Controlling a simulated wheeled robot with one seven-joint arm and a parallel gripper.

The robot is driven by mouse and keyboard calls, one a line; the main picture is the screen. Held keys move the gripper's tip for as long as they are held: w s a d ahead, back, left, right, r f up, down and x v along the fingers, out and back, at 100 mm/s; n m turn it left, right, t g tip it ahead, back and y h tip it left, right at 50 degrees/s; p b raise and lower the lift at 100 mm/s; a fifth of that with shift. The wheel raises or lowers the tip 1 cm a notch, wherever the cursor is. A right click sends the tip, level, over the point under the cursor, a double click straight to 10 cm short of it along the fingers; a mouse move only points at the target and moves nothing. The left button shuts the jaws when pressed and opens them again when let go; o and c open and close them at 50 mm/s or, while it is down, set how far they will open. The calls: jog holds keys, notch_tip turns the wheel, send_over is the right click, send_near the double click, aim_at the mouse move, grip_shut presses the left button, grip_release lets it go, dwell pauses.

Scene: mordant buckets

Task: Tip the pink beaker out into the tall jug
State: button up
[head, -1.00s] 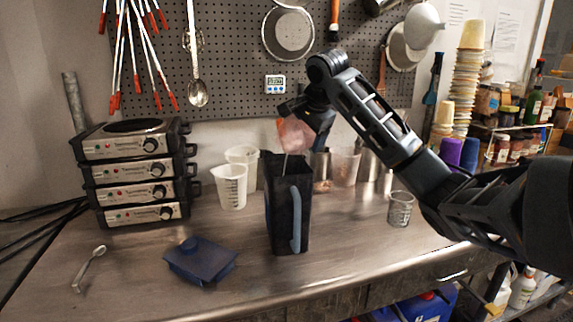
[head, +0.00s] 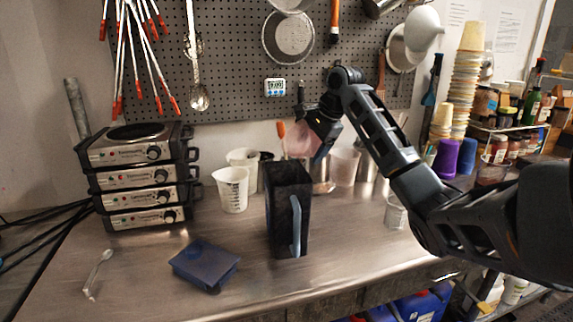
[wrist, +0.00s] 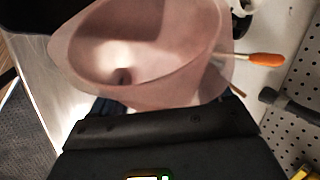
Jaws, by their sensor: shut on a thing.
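The pink beaker (head: 301,140) is held up in my gripper (head: 316,138), above and just behind the tall jug's rim at its right side. In the wrist view the beaker (wrist: 195,95) shows its wide mouth; its inside looks pale and mostly bare, with a small dark spot low down. My fingertips are hidden by the beaker. The tall jug (head: 287,215) is dark and square-sided, stands upright on the bench, and has a blue-grey handle in front. Its inside is too dark to read. I cannot tell whether beaker and jug touch.
A blue lid-like piece (head: 205,265) and a spoon (head: 97,272) lie on the steel bench (head: 160,270). A small glass (head: 395,213) stands at right, partly behind my arm.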

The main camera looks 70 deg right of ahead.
aim_at(315, 152)
jog(key=y, duration=0.2)
jog(key=m+t+y, duration=0.1)
jog(key=shift+w+r, duration=0.1)
jog(key=shift+r, duration=0.15)
jog(key=shift+f+t+y, duration=0.4)
jog(key=shift+f+y, duration=0.15)
jog(key=shift+y, duration=0.25)
jog(key=f+y, duration=0.1)
jog(key=d+f+m+t+y, duration=0.1)
jog(key=shift+s+d+y, duration=0.3)
jog(key=shift+s+y, duration=0.05)
jog(key=shift+y, duration=0.05)
notch_tip(315, 152, down, 6)
jog(key=d+m+t+y+b, duration=0.1)
jog(key=t+y+b, duration=0.1)
jog(key=y, duration=0.1)
jog(key=shift+s+d+f, duration=0.15)
jog(key=shift+s+f, duration=0.05)
jog(key=shift+s, duration=0.05)
jog(key=shift+m, duration=0.3)
